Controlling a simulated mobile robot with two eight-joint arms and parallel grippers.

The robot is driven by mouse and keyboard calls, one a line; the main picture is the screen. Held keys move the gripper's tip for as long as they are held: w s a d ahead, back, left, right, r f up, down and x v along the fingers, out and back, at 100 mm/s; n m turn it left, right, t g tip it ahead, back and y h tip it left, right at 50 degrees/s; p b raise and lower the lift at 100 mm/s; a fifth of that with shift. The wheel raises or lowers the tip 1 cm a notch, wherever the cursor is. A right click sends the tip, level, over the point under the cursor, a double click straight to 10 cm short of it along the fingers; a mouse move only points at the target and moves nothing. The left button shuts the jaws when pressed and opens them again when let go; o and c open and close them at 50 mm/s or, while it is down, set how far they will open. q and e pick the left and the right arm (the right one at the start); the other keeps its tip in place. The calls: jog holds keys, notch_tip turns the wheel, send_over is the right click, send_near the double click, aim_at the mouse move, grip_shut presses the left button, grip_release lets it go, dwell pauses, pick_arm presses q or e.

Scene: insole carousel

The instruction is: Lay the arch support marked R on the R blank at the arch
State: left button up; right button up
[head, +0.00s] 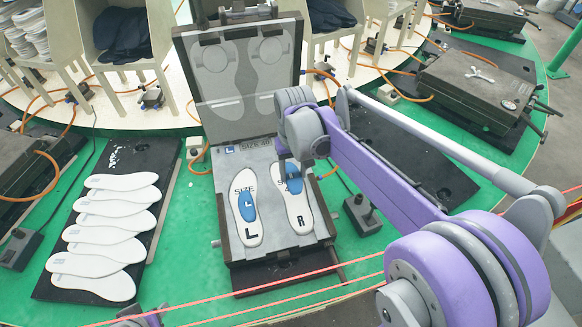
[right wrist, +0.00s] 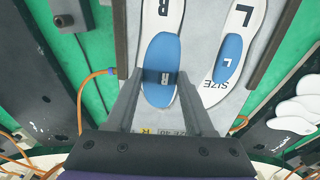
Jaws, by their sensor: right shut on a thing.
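The R blank (head: 297,207) is a white insole lying in the open mold's lower half, right of the L blank (head: 246,230). The blue arch support marked R (head: 293,185) is at the R blank's upper part. My right gripper (right wrist: 161,78) is shut on this support (right wrist: 163,50), one finger on each side, its R showing between them. It appears over or on the blank; any gap beneath is hidden. A blue support marked L (head: 247,206) lies on the L blank. A piece of my left arm shows at the bottom edge; its fingers are not clear.
The mold's lid (head: 240,75) stands open behind the blanks. Several white insoles lie on a dark board (head: 150,160) at the left. A small box with a stick (head: 362,214) stands right of the mold. A red line (head: 350,268) crosses in front.

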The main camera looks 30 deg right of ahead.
jog(key=shift+f, duration=0.3)
jog(key=shift+f+b, duration=2.6)
jog(key=shift+f, duration=1.25)
jog(key=o, duration=1.4)
jog(key=shift+a, duration=0.1)
jog(key=r, duration=0.7)
jog(key=r+p, duration=0.1)
jog(key=r, duration=0.3)
jog(key=shift+d, duration=0.3)
jog(key=shift+f, duration=0.1)
